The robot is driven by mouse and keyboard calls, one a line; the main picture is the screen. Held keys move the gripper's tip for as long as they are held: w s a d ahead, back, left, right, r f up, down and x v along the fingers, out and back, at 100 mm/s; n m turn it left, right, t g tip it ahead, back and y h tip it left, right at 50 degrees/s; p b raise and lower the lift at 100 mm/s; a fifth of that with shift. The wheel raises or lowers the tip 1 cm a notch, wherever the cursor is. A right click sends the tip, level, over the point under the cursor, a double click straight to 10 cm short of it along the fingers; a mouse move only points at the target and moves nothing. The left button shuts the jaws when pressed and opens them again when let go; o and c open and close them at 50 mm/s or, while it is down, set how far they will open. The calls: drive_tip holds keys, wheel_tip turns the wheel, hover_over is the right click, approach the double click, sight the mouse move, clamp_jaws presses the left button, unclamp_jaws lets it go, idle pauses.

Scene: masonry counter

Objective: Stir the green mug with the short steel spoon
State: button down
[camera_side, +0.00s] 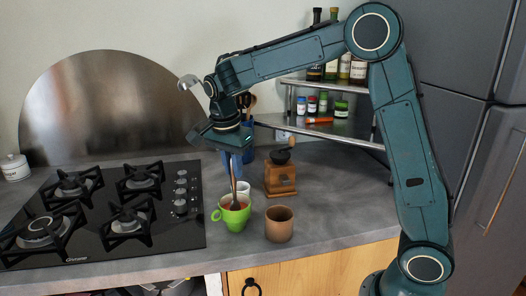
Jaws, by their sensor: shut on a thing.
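The green mug (234,218) stands upright on the grey counter, right of the stove, with its handle to the left. A reddish-brown liquid shows inside its rim. My gripper (233,176) points down above the mug, shut on the upper part of a thin spoon (234,190). The spoon looks dark reddish-brown here and is close to upright. Its lower end is inside the mug, hidden by the liquid and wall.
A brown cup (279,224) stands close to the right of the mug. A white cup (245,197) is partly hidden behind it. A wooden coffee grinder (281,177) stands behind right. The black stove (150,238) is at left. A corner shelf (340,128) holds jars and bottles.

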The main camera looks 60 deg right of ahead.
drive_tip(key=shift+r, duration=2.85)
drive_tip(key=shift+r, duration=2)
